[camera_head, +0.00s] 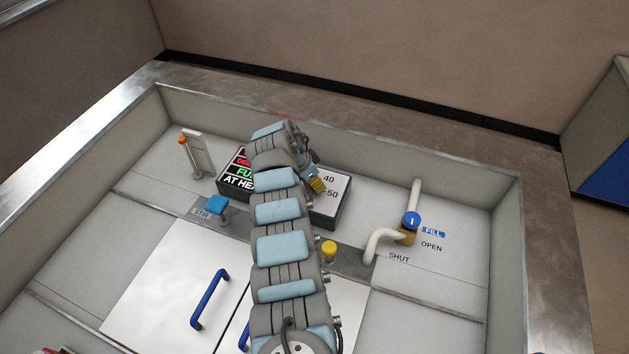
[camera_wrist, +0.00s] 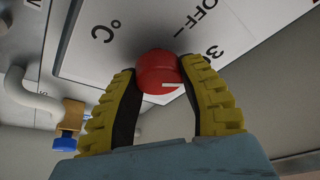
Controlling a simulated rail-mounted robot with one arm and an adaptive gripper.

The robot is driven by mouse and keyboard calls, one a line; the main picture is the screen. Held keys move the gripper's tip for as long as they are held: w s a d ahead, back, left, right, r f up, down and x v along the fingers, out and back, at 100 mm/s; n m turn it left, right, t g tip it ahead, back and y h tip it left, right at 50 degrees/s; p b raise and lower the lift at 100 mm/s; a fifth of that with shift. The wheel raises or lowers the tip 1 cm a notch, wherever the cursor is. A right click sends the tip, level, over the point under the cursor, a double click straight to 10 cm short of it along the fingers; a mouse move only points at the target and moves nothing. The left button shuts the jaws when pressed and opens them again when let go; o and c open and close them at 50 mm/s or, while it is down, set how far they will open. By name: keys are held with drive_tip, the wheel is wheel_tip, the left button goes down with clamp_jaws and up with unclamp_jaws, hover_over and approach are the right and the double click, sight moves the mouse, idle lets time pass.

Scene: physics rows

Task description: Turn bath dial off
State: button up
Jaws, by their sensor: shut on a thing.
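The bath dial (camera_wrist: 158,70) is a round red knob with a short white mark, set on a white panel (camera_wrist: 120,12). The panel carries printed OFF, °C and part of a number. In the wrist view my gripper (camera_wrist: 157,76) has its two yellow-ribbed fingers on either side of the dial, shut on it. The white mark sits on the dial's lower right side and does not visibly line up with OFF. In the head view my gripper (camera_head: 316,184) is over the dial box (camera_head: 333,206), which shows 40 and 50. The dial is hidden there behind my arm.
A black display (camera_head: 234,183) stands left of the dial box. A blue-topped STIR knob (camera_head: 216,204) and a yellow knob (camera_head: 329,250) are nearby. A blue FILL valve (camera_head: 411,220) on a white pipe stands right. The white lid has a blue handle (camera_head: 209,298).

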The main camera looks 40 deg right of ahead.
drive_tip(key=shift+r+n+p, duration=0.1)
drive_tip(key=shift+n+p, duration=0.4)
drive_tip(key=shift+p, duration=0.25)
drive_tip(key=shift+n+t+p, duration=0.5)
drive_tip(key=shift+n+p, duration=0.3)
drive_tip(key=shift+p, duration=0.25)
drive_tip(key=n+t+p, duration=0.1)
drive_tip(key=n+p, duration=0.2)
drive_tip(key=shift+s, duration=0.1)
drive_tip(key=n, duration=0.2)
drive_tip(key=n+t+p, duration=0.1)
drive_tip(key=shift+f+n+y, duration=0.2)
drive_tip(key=shift+n+y, duration=0.2)
drive_tip(key=shift+n+t+y+p, duration=0.4)
drive_tip(key=shift+n+t, duration=0.2)
drive_tip(key=shift+n, duration=0.7)
drive_tip(key=o, duration=1.2)
